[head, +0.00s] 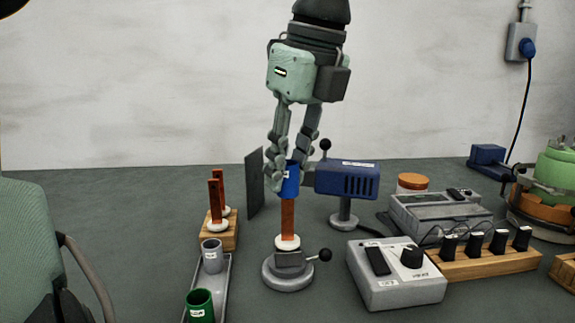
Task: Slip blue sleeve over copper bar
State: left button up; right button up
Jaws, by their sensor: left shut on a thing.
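The copper bar (288,220) stands upright in a round grey clamp base (288,274), with a white collar at its foot. The blue sleeve (291,182) is at the top of the bar, upright, and the bar shows below its lower edge. My left gripper (287,178) comes down from above, shut on the blue sleeve with a finger on each side. The fingers hide part of the sleeve, and I cannot tell how far the bar reaches inside it. My right gripper is not in view.
A grey tray (222,290) at front left holds a grey sleeve (212,256) and a green sleeve (200,305). Two copper bars stand in a wooden block (232,237) behind it. A blue heat tool (346,179) is close right of the gripper; a control box (396,290) stands front right.

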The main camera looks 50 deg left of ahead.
pick_arm(q)
jog(key=shift+f+b, duration=0.6)
jog(key=shift+f, duration=0.1)
jog(key=shift+f, duration=0.15)
jog(key=o, duration=0.8)
jog(key=o, duration=0.3)
jog(key=shift+r+p, duration=0.45)
jog(key=shift+r, duration=0.65)
dwell(0.4)
jog(key=shift+r+p, duration=1.95)
jog(key=shift+r, duration=1.5)
